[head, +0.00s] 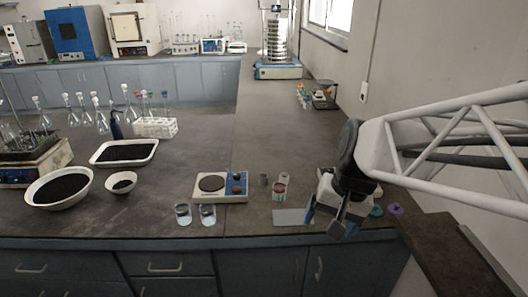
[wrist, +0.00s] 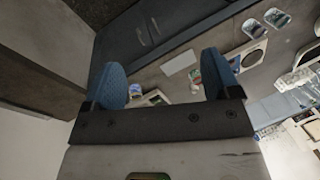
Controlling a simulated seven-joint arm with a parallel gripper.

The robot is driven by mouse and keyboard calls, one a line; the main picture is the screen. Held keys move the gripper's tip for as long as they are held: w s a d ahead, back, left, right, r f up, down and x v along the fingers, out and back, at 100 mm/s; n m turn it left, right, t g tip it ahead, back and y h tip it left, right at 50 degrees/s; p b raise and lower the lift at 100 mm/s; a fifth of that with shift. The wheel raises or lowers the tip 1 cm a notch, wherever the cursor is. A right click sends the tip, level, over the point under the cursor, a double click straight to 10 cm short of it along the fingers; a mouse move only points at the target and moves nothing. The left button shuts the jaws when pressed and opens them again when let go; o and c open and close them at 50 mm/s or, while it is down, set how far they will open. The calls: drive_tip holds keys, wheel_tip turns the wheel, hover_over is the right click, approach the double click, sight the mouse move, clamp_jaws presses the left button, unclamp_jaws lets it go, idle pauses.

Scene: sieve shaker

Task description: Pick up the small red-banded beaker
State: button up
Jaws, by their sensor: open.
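A small clear beaker with a reddish band (head: 279,191) stands upright on the dark bench, just right of the hotplate. In the wrist view, a small whitish-green item (wrist: 195,75) near the right finger may be this beaker, but it is too small to be sure. My gripper (head: 325,220) is tilted above the front right of the bench, to the right of the beaker and apart from it. The wrist view shows its two blue fingers (wrist: 163,66) spread wide, with nothing held between them.
A white hotplate (head: 213,198) stands left of the beaker, with two larger beakers (head: 195,215) in front of it. Small grey cylinders (head: 263,180) stand close behind the beaker. A flat grey pad (head: 290,217) lies in front. Purple and teal rings (head: 395,208) lie right of my gripper.

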drive_tip(key=w+a+f+m+g+y, duration=0.1)
drive_tip(key=w+f+m, duration=0.1)
drive_tip(key=w, duration=0.3)
drive_tip(key=w+a+f+m+y, duration=0.1)
drive_tip(key=w+m+y, duration=0.1)
drive_tip(key=w, duration=0.3)
drive_tip(key=m+t+y, duration=0.5)
drive_tip(key=m+y, duration=0.2)
drive_tip(key=m, duration=0.8)
approach(279, 192)
drive_tip(key=w+f, duration=0.1)
drive_tip(key=w+a+f, duration=0.1)
drive_tip(key=w+f, duration=0.1)
drive_tip(key=shift+w+a+f, duration=0.2)
drive_tip(key=shift+x, duration=1.25)
drive_tip(key=shift+a+f, duration=0.1)
